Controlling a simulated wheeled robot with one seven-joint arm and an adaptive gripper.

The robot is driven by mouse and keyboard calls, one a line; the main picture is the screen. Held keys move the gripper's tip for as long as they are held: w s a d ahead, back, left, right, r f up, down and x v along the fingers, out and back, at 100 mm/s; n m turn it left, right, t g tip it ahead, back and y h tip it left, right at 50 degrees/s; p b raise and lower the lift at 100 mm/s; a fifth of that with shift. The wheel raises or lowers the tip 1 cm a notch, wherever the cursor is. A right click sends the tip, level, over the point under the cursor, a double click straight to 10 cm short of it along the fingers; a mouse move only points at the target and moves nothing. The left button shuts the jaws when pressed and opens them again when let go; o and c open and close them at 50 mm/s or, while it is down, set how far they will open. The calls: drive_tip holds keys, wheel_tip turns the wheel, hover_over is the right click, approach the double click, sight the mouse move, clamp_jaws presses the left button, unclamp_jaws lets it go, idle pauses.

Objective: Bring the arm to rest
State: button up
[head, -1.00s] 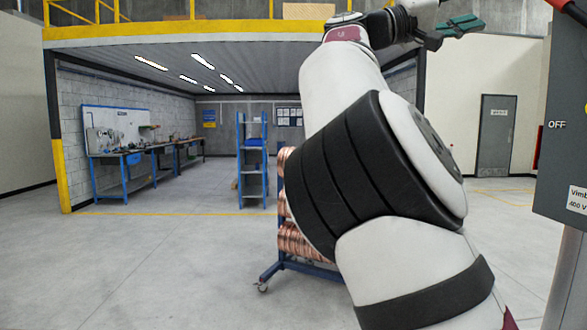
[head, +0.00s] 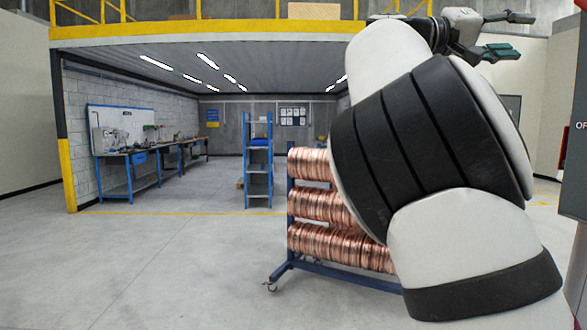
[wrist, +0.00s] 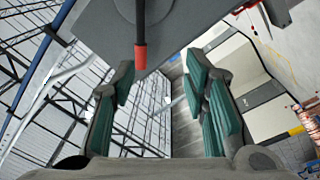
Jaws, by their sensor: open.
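My arm fills the right half of the head view, with its white and black links raised in front of the copper tube rack. My gripper (head: 495,52) is at the top right of that view, pointing right, and is partly seen there. In the wrist view my gripper (wrist: 168,95) shows its two green-padded fingers spread apart with nothing between them. A dark rod with a red tip (wrist: 140,55) hangs from a grey box (wrist: 190,25) beyond the fingers; I cannot tell how far away it is.
A blue wheeled rack (head: 335,277) of copper coils (head: 320,204) stands behind my arm. A grey cabinet (head: 574,150) stands at the right edge. A blue shelf (head: 258,160) and workbenches (head: 130,155) are farther back. The floor at left is clear.

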drive_tip(key=s+d+f+n+y, duration=0.1)
drive_tip(key=s+d+f+y, duration=0.3)
drive_tip(key=d+f, duration=0.6)
drive_tip(key=s+a+f+n+t+y, duration=0.1)
drive_tip(key=s+f+y, duration=0.15)
drive_tip(key=f, duration=0.45)
drive_tip(key=s+f+n+t+y, duration=0.1)
drive_tip(key=f+y, duration=0.3)
drive_tip(key=f, duration=0.4)
drive_tip(key=s+a+f+n+y, duration=0.1)
drive_tip(key=s+a+f+y, duration=0.1)
drive_tip(key=s+a+f, duration=0.4)
drive_tip(key=s+a+f+n+t+y+p, duration=0.1)
drive_tip(key=s+a+f+n+y, duration=0.1)
drive_tip(key=s+a+f, duration=0.4)
drive_tip(key=s+a+f+n+y+p, duration=0.1)
drive_tip(key=s+a+f+y, duration=0.3)
drive_tip(key=s+a, duration=0.8)
drive_tip(key=a+f+n, duration=0.1)
drive_tip(key=a+f, duration=0.1)
drive_tip(key=a, duration=0.2)
drive_tip(key=shift+s+a+f+t, duration=0.2)
drive_tip(key=shift+a+t, duration=0.1)
drive_tip(key=shift+a, duration=0.1)
drive_tip(key=shift+r, duration=0.1)
